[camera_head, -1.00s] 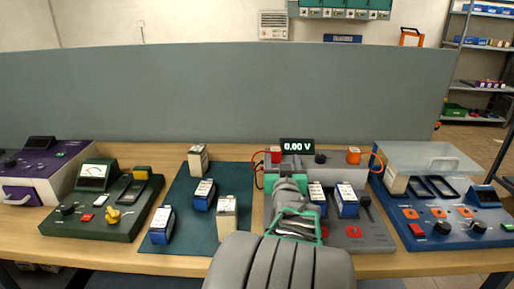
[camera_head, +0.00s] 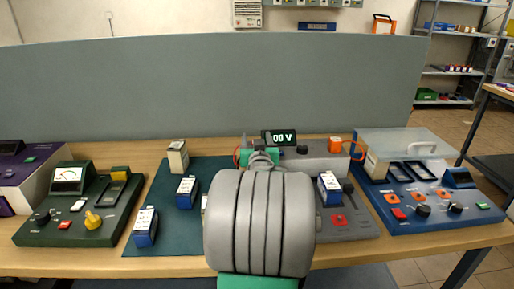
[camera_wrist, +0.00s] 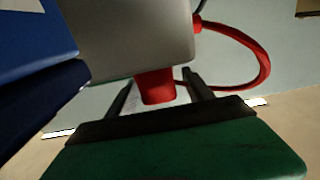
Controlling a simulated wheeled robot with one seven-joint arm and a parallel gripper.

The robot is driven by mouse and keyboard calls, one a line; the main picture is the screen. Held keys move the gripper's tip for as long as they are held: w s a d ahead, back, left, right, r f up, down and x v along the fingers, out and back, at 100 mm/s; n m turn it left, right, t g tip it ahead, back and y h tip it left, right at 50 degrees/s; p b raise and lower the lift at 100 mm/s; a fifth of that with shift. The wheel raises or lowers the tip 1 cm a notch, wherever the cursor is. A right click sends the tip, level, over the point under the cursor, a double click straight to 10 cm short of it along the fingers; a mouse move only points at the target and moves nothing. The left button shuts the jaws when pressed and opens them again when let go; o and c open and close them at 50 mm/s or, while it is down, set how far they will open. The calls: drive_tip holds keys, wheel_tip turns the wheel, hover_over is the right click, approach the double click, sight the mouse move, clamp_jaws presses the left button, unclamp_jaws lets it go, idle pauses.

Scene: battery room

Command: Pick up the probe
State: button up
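In the wrist view a red block (camera_wrist: 157,86), which looks like the probe, juts from under a grey box (camera_wrist: 140,45). A red cable (camera_wrist: 262,62) loops beside it. My gripper (camera_wrist: 158,88) is open, with one finger on each side of the red block and a gap visible at each side. The meter (camera_head: 278,137) with a lit display stands behind my arm. An orange block (camera_head: 335,145) with an orange cable is on its right.
A blue battery (camera_wrist: 35,40) is close on the left in the wrist view. Another stands on the grey tester (camera_head: 352,224). Several batteries stand on the dark mat (camera_head: 160,195). A green tester (camera_head: 80,215) is left, a blue one (camera_head: 440,210) right. A grey partition (camera_head: 210,90) stands behind.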

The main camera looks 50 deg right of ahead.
clamp_jaws()
idle(0.4)
